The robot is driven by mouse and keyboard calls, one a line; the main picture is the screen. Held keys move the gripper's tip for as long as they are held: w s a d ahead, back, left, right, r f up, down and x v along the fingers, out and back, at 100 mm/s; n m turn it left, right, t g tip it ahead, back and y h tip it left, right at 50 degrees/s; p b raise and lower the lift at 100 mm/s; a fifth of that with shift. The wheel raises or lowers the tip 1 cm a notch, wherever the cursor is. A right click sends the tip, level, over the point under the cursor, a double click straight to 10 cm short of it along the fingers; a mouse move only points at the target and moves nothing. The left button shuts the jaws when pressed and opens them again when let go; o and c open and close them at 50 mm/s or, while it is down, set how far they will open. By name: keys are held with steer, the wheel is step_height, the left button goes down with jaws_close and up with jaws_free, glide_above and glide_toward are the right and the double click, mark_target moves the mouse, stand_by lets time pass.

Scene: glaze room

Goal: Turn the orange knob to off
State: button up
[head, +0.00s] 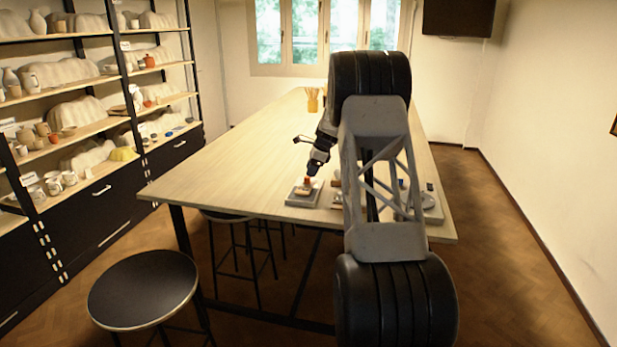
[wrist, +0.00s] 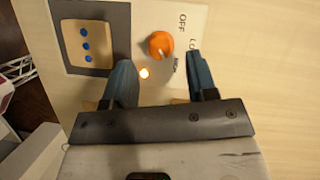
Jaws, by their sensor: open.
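The orange knob (wrist: 159,45) sits on a pale panel (wrist: 150,15) in the wrist view. The word OFF is printed up and right of it, with a partly hidden LO and a small blurred label on its right side. A pale mark shows on the knob; I cannot tell exactly which label it points at. A small light (wrist: 144,73) glows just below the knob. My gripper (wrist: 160,58) is open, with one blue finger on each side of the knob's lower part, seemingly apart from it. In the head view my gripper (head: 312,168) is low over the table's near part, by a small orange spot.
Left of the panel is a grey plate with blue dots (wrist: 87,45) on a pale square. Several small items stand on the near end of the long table (head: 230,165); my arm hides some. A black stool (head: 143,288) and loaded shelves (head: 75,120) stand at left.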

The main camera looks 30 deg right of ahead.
mark_target(307, 180)
steer(key=shift+x, duration=1.75)
steer(key=c, duration=0.9)
